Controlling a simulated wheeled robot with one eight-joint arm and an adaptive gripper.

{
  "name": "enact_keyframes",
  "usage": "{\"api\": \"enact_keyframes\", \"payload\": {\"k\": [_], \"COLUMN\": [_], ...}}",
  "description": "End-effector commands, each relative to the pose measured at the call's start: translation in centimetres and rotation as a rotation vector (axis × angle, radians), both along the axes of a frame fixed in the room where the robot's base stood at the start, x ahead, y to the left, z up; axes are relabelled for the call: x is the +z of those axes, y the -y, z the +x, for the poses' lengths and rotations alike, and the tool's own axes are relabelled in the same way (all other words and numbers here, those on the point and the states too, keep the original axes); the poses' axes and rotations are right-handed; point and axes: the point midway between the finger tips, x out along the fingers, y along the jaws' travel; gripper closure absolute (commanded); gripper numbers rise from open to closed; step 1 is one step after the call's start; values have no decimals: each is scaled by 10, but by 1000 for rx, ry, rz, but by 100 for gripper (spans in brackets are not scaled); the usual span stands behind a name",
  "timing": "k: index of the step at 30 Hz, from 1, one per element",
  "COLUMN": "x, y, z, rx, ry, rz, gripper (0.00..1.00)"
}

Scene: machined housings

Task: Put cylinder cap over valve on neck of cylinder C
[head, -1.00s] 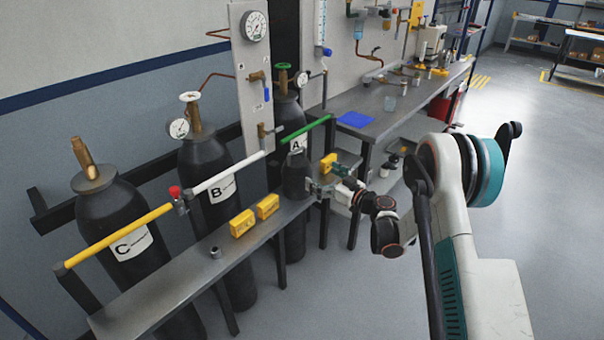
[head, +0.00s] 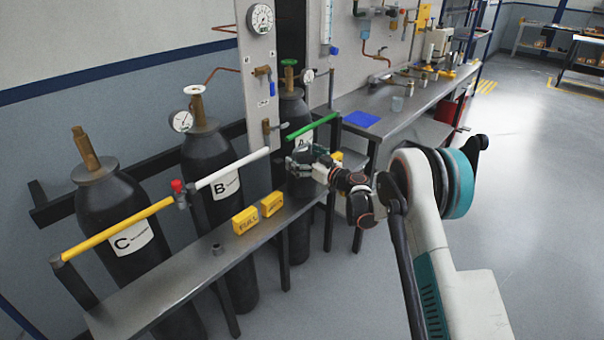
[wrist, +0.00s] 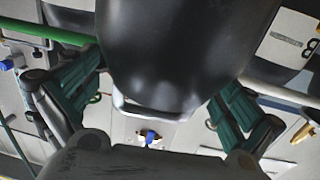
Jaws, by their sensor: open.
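Cylinder C (head: 100,200) is a tall black cylinder at the far left of the head view, with a white C label. Its bare brass valve (head: 85,148) stands up from the neck. The cylinder cap (head: 300,187), dark and rounded, stands on the narrow bench in front of cylinder A (head: 291,108). It fills the middle of the wrist view (wrist: 190,50), with a grey handle-like loop at its end. My gripper (head: 301,160) is at the cap's upper part. Its green-padded fingers are open on either side of the cap, with gaps visible. The cap's far side is hidden.
Cylinder B (head: 208,155) stands between C and A. A yellow rail (head: 118,228), a white rail (head: 233,168) and a green rail (head: 315,126) run before the cylinders. Yellow blocks (head: 245,221) and a small metal part (head: 217,249) sit on the bench (head: 150,290).

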Motion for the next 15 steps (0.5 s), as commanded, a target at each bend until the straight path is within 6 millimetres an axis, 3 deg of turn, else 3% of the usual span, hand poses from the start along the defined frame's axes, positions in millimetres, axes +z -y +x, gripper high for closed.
{"api": "enact_keyframes", "payload": {"k": [6,8,15], "x": [1,1,1], "y": [-1,-1,-1], "z": [1,1,0], "rx": [0,0,0], "ry": [0,0,0], "rz": [0,0,0], "gripper": [0,11,66]}}
